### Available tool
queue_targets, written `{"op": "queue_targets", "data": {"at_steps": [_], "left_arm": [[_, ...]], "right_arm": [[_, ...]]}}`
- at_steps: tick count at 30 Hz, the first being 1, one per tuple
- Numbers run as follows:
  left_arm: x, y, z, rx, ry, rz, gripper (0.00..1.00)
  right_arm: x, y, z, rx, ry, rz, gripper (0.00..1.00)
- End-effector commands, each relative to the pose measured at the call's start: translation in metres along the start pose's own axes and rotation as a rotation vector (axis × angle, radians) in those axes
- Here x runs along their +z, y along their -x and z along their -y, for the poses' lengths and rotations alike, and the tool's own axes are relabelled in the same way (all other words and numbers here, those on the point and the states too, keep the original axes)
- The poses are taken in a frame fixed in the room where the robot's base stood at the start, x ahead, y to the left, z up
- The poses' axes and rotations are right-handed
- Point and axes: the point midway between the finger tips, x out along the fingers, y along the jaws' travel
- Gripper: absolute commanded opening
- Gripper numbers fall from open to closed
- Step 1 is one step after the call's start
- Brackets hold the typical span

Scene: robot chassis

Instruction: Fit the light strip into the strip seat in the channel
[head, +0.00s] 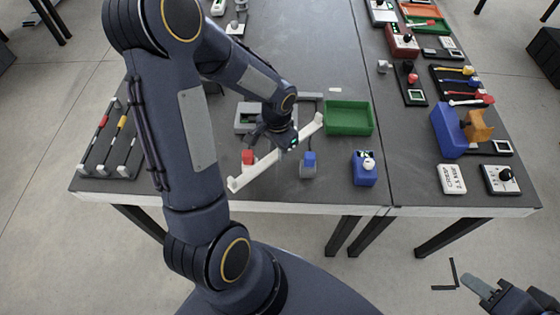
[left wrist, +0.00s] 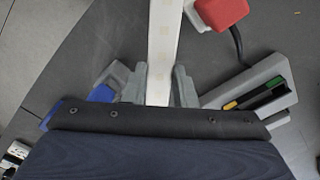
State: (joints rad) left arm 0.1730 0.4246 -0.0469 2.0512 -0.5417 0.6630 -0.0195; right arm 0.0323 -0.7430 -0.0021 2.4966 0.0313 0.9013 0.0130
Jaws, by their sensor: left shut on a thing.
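The light strip (head: 245,178) is a long white bar, held slantwise above the near part of the left table. Its pale face with faint yellowish squares shows in the left wrist view (left wrist: 163,35). My left gripper (head: 282,146) is shut on the strip near its middle; both grey fingers (left wrist: 160,88) flank it in the left wrist view. A grey fixture (head: 246,113) behind the strip, partly hidden by my arm, may be the channel; I cannot make out the strip seat. My right gripper (head: 488,289) is at the lower right, away from the table; its jaw opening is unclear.
A red-topped block (head: 248,157) and a blue-topped grey block (head: 308,162) stand close to the strip. A green tray (head: 349,118) and a blue box (head: 364,170) are to the right. Rods on stands (head: 110,140) fill the left corner. The right table holds several items.

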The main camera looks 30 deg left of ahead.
Motion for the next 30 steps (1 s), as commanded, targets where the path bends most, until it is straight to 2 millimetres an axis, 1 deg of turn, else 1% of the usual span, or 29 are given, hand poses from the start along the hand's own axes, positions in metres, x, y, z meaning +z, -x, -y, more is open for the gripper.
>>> {"op": "queue_targets", "data": {"at_steps": [1, 3, 8, 15, 18, 25, 29, 30], "left_arm": [[0.001, -0.012, -0.001, 0.003, -0.001, 0.006, 0.01], [0.001, -0.023, -0.001, 0.002, -0.002, 0.004, 0.01], [0.0, -0.035, 0.0, 0.0, -0.001, 0.0, 0.01], [0.0, -0.068, -0.001, 0.001, 0.0, 0.003, 0.01], [0.0, -0.074, 0.0, 0.0, 0.0, 0.0, 0.01], [0.0, -0.074, 0.0, 0.0, 0.0, -0.001, 0.01], [0.0, -0.078, 0.0, 0.0, 0.0, -0.001, 0.01], [0.0, -0.076, 0.0, 0.0, 0.0, -0.001, 0.3]], "right_arm": [[0.0, 0.0, 0.0, 0.0, 0.0, 0.0, 0.36], [0.0, -0.001, 0.0, 0.0, 0.0, 0.0, 0.36], [0.0, -0.001, 0.0, 0.0, 0.0, 0.0, 0.36], [0.001, -0.002, -0.001, 0.0, 0.0, 0.0, 0.36], [0.001, -0.002, -0.001, 0.0, 0.0, 0.0, 0.36], [0.001, -0.002, -0.001, 0.0, 0.0, 0.0, 0.36], [0.003, -0.006, -0.003, 0.0, 0.0, 0.0, 0.36], [0.002, -0.004, -0.002, 0.0, 0.0, 0.0, 0.36]]}}
